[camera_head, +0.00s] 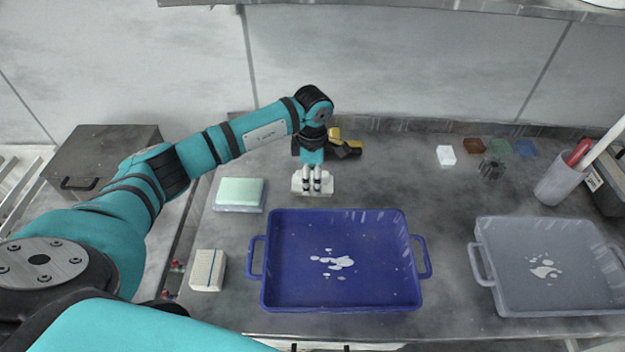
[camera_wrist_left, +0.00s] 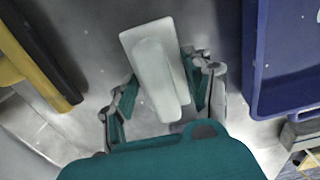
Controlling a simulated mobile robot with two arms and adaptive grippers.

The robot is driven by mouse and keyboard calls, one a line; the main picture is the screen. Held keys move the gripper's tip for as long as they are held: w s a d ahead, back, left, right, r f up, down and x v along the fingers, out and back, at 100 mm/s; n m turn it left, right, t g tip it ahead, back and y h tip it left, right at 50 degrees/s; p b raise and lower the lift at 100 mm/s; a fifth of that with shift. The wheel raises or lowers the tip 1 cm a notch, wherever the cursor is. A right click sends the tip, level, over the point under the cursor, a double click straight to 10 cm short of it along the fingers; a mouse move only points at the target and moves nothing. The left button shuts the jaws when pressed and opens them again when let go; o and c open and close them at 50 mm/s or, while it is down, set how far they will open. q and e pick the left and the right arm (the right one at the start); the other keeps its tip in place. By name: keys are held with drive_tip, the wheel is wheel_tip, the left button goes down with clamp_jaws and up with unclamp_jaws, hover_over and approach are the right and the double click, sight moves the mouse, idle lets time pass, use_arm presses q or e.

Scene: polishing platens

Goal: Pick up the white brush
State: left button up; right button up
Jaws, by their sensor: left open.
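The white brush (camera_head: 298,187) lies on the grey bench just behind the blue tray. In the left wrist view the brush (camera_wrist_left: 137,38) shows a pale, flat rectangular body with a raised rounded handle. My left gripper (camera_head: 312,181) reaches down over the brush from behind and partly covers it in the head view. In the left wrist view the gripper (camera_wrist_left: 164,80) is open, with one finger on each side of the brush handle. I cannot tell whether the fingers touch it. My right gripper does not show.
The blue tray (camera_head: 250,258) with white splashes is close in front of the brush. A yellow and black tool (camera_head: 345,146) lies behind it. A green-topped pad (camera_head: 240,192) and a white block (camera_head: 208,270) lie left. A grey tray (camera_head: 481,263) stands right.

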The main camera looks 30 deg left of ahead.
use_arm(q)
clamp_jaws()
idle(0.3)
drive_tip(key=shift+r, duration=0.1)
drive_tip(key=shift+w+r, duration=0.1)
drive_tip(key=shift+r, duration=0.25)
wheel_tip(320, 180, up, 9)
drive_tip(key=shift+r+b, duration=0.1)
drive_tip(key=shift+b, duration=0.55)
